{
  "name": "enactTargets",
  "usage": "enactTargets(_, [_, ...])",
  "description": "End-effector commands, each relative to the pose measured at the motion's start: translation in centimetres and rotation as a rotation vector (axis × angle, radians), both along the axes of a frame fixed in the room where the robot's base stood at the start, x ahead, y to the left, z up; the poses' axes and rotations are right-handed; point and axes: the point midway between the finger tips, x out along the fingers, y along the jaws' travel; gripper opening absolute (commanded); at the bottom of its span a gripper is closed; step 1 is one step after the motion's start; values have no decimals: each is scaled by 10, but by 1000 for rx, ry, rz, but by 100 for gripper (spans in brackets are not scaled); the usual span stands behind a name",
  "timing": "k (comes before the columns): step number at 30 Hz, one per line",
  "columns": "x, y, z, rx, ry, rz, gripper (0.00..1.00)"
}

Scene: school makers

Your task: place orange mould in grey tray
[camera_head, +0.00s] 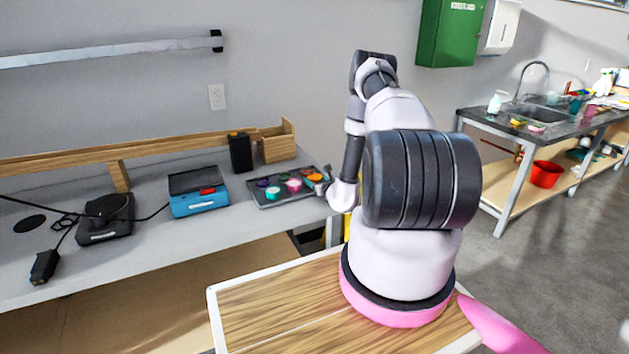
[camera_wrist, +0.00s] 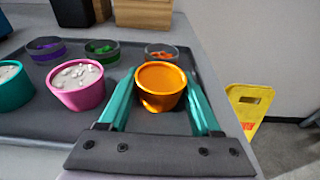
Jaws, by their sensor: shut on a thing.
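The orange mould (camera_wrist: 160,88) is between the two teal fingers of my gripper (camera_wrist: 162,98) in the wrist view, and the gripper is shut on it. It is upright and empty inside as far as I see. The grey tray (camera_wrist: 35,120) lies under and behind it on the bench; I cannot tell whether the mould touches the tray. In the head view the orange mould (camera_head: 314,178) shows small at the right end of the tray (camera_head: 268,203), and my arm hides part of that area.
A pink cup (camera_wrist: 78,88) and a teal cup (camera_wrist: 12,88) with pale contents stand on the tray. Shallow dishes with purple (camera_wrist: 45,48), green (camera_wrist: 102,50) and orange (camera_wrist: 162,53) bits sit behind. A blue device (camera_head: 198,200) stands left of the tray. A yellow sign (camera_wrist: 246,105) is at right.

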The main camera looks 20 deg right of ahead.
Motion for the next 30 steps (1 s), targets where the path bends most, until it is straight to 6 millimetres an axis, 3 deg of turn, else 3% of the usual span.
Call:
enactTargets(8, [0,0,-2,0,-1,0,0])
enactTargets(9, [1,0,-2,-1,-1,0,76])
enactTargets(11, [1,0,-2,-1,-1,0,95])
enactTargets(22, [0,0,2,-1,-1,-1,95])
enactTargets(26, [-16,-1,4,0,1,-1,95])
enactTargets(30, [-45,-2,10,0,2,-1,95])
